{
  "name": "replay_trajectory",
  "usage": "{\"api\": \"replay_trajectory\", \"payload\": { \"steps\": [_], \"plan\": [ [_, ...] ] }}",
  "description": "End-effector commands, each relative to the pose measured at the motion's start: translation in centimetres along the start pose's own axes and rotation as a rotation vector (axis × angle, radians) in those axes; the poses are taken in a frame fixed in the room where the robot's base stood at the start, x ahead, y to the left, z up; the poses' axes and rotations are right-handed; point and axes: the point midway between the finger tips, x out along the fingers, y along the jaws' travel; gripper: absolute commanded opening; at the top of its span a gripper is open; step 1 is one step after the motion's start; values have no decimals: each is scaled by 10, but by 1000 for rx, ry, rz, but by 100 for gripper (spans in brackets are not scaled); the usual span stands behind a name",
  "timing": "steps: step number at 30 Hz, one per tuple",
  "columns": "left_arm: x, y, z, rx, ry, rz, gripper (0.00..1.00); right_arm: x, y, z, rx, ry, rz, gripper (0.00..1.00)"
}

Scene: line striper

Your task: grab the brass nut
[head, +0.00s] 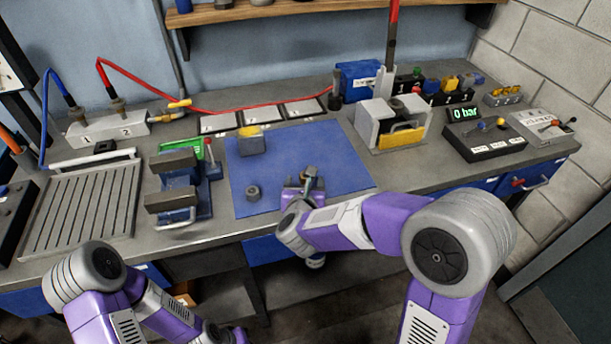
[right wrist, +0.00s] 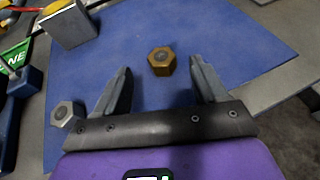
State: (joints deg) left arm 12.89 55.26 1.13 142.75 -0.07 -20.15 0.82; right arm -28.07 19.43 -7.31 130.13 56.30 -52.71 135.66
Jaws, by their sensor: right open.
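The brass nut (right wrist: 162,61) lies on the blue mat (right wrist: 225,35) in the right wrist view. My right gripper (right wrist: 160,72) is open, with one finger to each side of the view and the nut centred just beyond the gap between the fingertips. The fingers do not appear to touch the nut. In the head view the right gripper (head: 303,182) is low over the front part of the mat (head: 335,150) and largely hides the nut there. My left arm shows at the lower left of the head view, but its gripper is out of sight.
A grey nut (head: 253,192) lies on the mat left of the right gripper. A grey block with a yellow top (head: 251,144) stands behind it. A vise (head: 178,185) is left of the mat, and a grey and yellow fixture (head: 393,125) is at the right.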

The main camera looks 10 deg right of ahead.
Motion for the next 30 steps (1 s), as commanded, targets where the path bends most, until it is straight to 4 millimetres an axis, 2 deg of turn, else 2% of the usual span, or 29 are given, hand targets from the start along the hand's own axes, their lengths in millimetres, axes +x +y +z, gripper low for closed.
{"api": "replay_trajectory", "payload": {
  "steps": [3, 7, 16, 28, 30],
  "plan": [
    [5, -2, 0, 0, 1, 0, 0, 21, -3, -2, -1, 0, -3, 71],
    [7, -2, -1, 0, 1, 0, 0, 36, -3, -2, -1, 1, -2, 71],
    [7, -2, -1, 0, 1, 0, 0, 41, -2, 0, -2, 0, 1, 71],
    [7, -2, -1, 0, 1, 0, 0, 41, -2, 0, -2, 0, 0, 12],
    [7, -2, -1, 0, 1, 0, 0, 41, -2, 0, -2, -1, 0, 8]
  ]
}}
